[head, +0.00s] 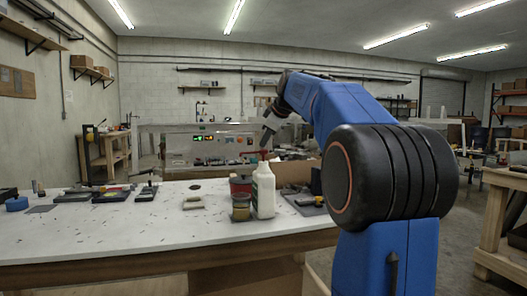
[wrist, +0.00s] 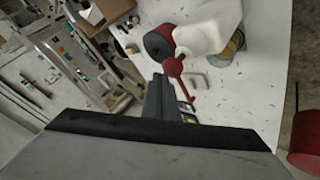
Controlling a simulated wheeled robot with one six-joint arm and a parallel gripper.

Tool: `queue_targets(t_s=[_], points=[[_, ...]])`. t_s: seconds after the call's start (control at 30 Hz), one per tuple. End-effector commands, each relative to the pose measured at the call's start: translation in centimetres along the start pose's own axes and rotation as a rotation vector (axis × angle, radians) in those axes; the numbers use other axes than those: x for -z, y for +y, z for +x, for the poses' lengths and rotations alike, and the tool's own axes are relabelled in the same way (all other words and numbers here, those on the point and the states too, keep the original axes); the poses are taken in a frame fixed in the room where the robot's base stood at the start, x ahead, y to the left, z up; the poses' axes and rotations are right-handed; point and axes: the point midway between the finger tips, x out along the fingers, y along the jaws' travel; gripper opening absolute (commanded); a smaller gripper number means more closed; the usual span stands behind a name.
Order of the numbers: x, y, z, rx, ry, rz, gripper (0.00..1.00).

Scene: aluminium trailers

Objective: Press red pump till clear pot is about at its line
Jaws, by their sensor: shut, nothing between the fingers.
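A white bottle (head: 264,192) stands on the white table, with a red pump (head: 263,155) on top. In the wrist view the bottle (wrist: 215,25) is tilted across the top, and its red pump (wrist: 173,67) is close to my fingers. The small clear pot (head: 241,208) stands just left of the bottle and looks amber-brown inside; its line and level are too small to tell. It is partly hidden behind the bottle in the wrist view (wrist: 236,44). My gripper (head: 266,146) is shut and empty, just above or beside the pump; contact cannot be told.
A dark-topped red tin (head: 240,184) stands behind the pot. A pale block (head: 194,203) lies to the left, and dark trays (head: 110,194) lie further left. A cardboard box (head: 290,172) is behind the bottle. The table's front left is mostly clear, with scattered dark flecks.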

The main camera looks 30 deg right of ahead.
Motion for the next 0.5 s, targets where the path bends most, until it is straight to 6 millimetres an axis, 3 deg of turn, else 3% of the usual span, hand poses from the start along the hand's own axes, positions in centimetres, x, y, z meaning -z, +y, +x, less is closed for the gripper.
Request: queue_targets(t_s=[0.5], points=[[0.48, 0.45, -0.70, -0.001, 0.001, -0.001, 0.00]])
